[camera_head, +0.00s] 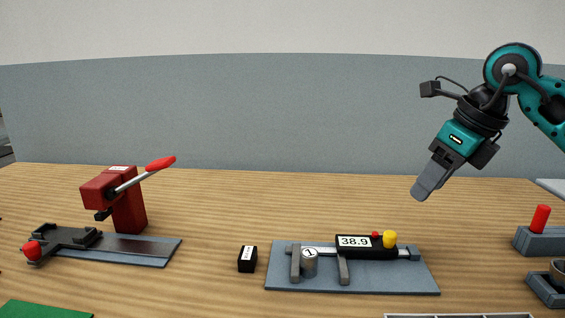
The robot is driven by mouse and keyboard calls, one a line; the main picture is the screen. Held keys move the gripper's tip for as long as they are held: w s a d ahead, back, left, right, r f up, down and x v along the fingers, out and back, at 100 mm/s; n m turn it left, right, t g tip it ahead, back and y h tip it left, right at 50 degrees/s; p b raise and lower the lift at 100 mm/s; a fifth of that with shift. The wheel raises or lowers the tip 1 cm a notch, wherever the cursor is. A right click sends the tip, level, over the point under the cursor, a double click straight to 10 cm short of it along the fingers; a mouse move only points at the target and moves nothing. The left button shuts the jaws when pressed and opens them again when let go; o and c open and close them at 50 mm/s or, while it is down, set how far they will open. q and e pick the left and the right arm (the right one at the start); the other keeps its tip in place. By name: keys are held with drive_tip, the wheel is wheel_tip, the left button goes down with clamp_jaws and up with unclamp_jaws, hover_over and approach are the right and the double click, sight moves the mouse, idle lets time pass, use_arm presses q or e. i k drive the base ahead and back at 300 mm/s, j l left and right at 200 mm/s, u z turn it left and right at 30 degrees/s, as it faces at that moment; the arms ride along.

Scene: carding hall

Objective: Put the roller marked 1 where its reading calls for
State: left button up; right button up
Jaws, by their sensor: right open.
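The roller marked 1 (310,263) is a short grey metal cylinder with a white top label. It stands upright on the blue-grey plate of a measuring gauge (400,283), between the gauge's two grey jaws. It is close beside the left jaw (295,263), with a gap to the right jaw (343,268). The gauge's black display (354,241) reads 38.9 and has a yellow knob (390,238). My right gripper (424,190) is open and empty, high above the table, to the right of the gauge. My left gripper is out of view.
A red lever press (127,205) stands at left on a metal base. A small black labelled block (247,260) lies left of the gauge. At right are a grey block with a red peg (541,218) and another holder (545,288). A green mat (45,310) and pale tray (460,316) edge the front.

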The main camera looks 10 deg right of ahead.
sight(309, 256)
drive_tip(key=k, duration=1)
